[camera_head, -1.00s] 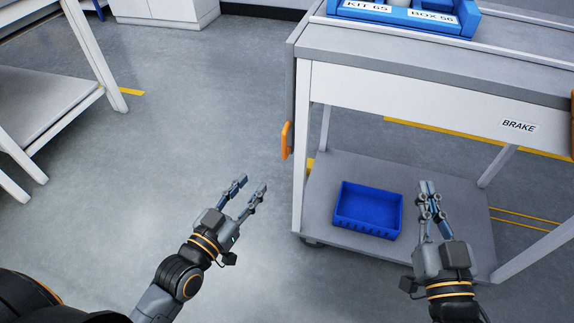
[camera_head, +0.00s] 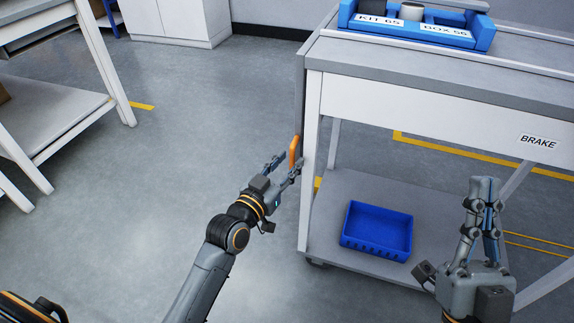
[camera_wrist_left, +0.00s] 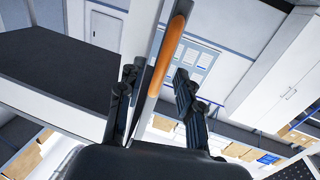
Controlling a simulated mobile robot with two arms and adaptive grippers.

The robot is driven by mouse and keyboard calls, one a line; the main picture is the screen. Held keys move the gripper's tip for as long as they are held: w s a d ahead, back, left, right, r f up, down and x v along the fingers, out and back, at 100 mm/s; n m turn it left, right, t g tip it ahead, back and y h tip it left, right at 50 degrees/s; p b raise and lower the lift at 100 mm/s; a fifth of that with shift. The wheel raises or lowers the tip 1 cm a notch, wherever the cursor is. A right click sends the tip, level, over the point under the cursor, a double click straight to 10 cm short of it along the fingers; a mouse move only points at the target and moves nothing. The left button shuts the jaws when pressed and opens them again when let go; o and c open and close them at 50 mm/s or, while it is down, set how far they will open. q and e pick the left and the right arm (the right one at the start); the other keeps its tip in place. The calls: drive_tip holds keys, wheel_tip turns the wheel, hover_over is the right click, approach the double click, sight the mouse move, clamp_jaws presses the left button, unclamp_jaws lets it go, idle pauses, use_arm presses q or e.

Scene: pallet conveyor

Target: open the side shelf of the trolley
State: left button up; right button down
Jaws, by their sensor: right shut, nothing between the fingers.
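The trolley (camera_head: 345,97) stands on the right in the head view. Its side shelf (camera_head: 300,100) hangs folded down along the left side, seen as a thin grey panel. An orange handle (camera_head: 294,151) is on the shelf's outer face, and it also shows in the left wrist view (camera_wrist_left: 168,52). My left gripper (camera_head: 285,165) is open at the handle; in the wrist view its fingers (camera_wrist_left: 158,90) stand on both sides of the handle and the panel edge, with a visible gap on the right. My right gripper (camera_head: 485,185) is shut and empty in front of the trolley.
A blue bin (camera_head: 376,250) sits on the trolley's lower shelf (camera_head: 330,187). A blue kit tray (camera_head: 482,38) stands on top. A BRAKE label (camera_head: 538,141) is on the front. A white table (camera_head: 100,62) stands at the left, with open floor (camera_head: 190,110) between.

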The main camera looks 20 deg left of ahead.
use_arm(q)
clamp_jaws()
idle(0.4)
